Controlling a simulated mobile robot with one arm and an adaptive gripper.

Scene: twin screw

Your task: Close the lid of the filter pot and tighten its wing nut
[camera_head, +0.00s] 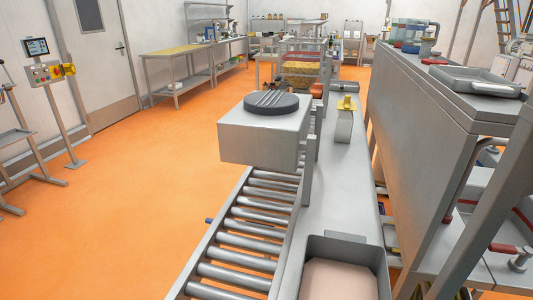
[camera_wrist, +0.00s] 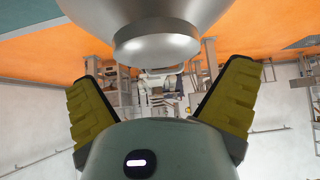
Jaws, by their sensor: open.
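My gripper (camera_wrist: 166,82) shows in the wrist view with its two olive-yellow finger pads spread wide apart. Nothing is between the pads. A smooth, rounded metal body (camera_wrist: 155,45) fills the top middle of the wrist view, beyond the fingers; I cannot tell whether it is part of the pot or of my own arm. I cannot make out the filter pot, its lid or its wing nut for certain in either view. My gripper is not in the head view.
A roller conveyor (camera_head: 240,228) runs along a grey bench, under a metal box (camera_head: 258,143) with a dark round top. An open bin (camera_head: 345,247) is at the front. A tall grey machine (camera_head: 440,130) stands at right.

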